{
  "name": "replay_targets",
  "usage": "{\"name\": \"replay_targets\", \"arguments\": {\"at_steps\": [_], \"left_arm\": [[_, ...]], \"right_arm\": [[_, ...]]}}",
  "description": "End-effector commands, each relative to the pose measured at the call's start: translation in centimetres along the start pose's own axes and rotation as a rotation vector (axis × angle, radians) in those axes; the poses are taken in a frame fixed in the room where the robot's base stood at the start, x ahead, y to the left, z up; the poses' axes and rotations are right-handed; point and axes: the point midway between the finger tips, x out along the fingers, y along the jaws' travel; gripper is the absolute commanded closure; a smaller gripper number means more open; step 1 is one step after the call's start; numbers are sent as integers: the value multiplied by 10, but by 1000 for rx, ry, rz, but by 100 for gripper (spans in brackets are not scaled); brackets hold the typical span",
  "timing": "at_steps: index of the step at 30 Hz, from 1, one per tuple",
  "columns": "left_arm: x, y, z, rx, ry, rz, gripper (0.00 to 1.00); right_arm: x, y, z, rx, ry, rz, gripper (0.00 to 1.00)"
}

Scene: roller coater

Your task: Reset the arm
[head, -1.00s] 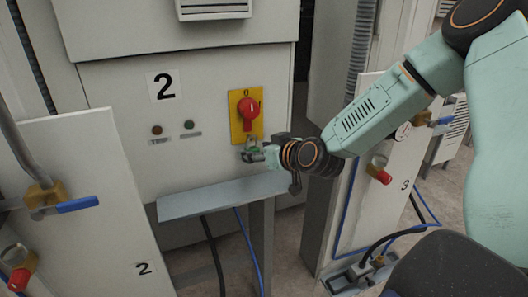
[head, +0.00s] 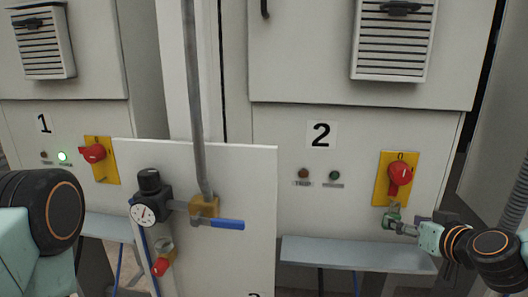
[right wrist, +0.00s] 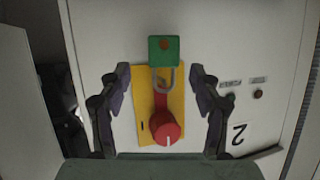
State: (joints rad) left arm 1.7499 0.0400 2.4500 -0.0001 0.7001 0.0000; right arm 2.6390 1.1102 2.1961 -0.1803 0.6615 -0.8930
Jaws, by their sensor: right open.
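My right gripper (head: 404,226) is just below the yellow plate (head: 381,178) with the red rotary switch (head: 400,174) on cabinet 2. In the right wrist view its fingers (right wrist: 159,78) are spread wide. A green padlock (right wrist: 164,51) with a grey shackle shows between and beyond the fingertips, at the edge of the yellow plate (right wrist: 147,105). Both fingers look clear of it. The red knob (right wrist: 164,127) also shows there. In the head view the padlock is small beside the gripper. My left arm shows only a dark joint at the left edge; its gripper is out of frame.
A white panel (head: 245,180) with a pressure gauge (head: 143,213), a blue-handled valve (head: 222,223) and a pipe stands in front, left of centre. A grey shelf (head: 345,254) juts out under cabinet 2. Cabinet 1 has a red switch (head: 92,153) and a lit green lamp (head: 62,156).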

Motion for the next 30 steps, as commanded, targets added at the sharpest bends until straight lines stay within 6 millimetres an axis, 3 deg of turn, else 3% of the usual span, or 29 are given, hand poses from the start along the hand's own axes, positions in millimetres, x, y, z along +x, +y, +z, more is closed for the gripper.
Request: {"name": "replay_targets", "arguments": {"at_steps": [8,14,17,23,30], "left_arm": [[3,0,0,0,0,0,35],[17,0,0,0,0,0,35],[26,0,0,0,0,0,35],[50,0,0,0,0,0,35],[81,-1,0,0,0,0,35]], "right_arm": [[-5,-17,17,278,-56,-7,36],[-6,-42,80,367,-206,6,36],[-10,-54,125,385,-306,24,36],[-34,-78,244,364,-559,83,36],[-94,-98,388,214,-877,130,36]]}}
